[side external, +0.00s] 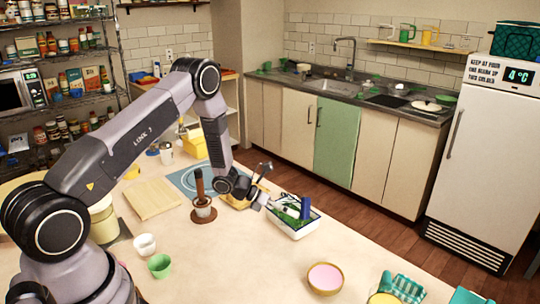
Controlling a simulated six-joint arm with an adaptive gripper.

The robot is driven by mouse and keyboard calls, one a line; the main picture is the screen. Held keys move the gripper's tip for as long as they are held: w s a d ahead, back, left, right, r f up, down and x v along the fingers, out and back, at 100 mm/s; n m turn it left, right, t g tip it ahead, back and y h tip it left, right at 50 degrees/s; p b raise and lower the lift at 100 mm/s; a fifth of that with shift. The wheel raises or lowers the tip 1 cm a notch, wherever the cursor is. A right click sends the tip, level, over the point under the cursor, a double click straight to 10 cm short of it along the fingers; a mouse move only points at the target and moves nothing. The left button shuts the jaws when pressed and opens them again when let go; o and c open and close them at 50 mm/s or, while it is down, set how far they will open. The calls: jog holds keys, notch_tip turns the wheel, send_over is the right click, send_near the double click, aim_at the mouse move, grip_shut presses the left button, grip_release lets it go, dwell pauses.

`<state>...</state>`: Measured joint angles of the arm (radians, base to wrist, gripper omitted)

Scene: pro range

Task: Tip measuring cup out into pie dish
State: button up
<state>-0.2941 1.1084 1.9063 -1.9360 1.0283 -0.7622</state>
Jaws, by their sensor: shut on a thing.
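My gripper (262,186) is at the end of my arm, above the table between the brown upright handle and the white tray. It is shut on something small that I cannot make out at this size. I cannot pick out the measuring cup for certain. A round, shallow dish with a pink inside and a tan rim (325,279) sits at the front right, well apart from my gripper; I cannot tell if it is the pie dish. A yellowish thing (236,203) shows partly hidden below my gripper.
A white tray (294,230) with blue and green items stands just right of my gripper. A white cup (145,244) and a green cup (159,265) stand front left. The front middle table is clear.

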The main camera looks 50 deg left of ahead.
aim_at(284, 223)
jog(key=shift+s+d+f+m, duration=0.2)
jog(key=shift+m, duration=0.1)
jog(key=shift+s+d+r+m+t+y, duration=0.25)
jog(key=shift+s+d+m+t+y, duration=0.25)
jog(key=shift+m+t, duration=0.15)
jog(key=shift+s+d+f+m+t+y, duration=0.5)
jog(key=shift+s+f+m+t, duration=0.15)
jog(key=shift+m+t, duration=0.3)
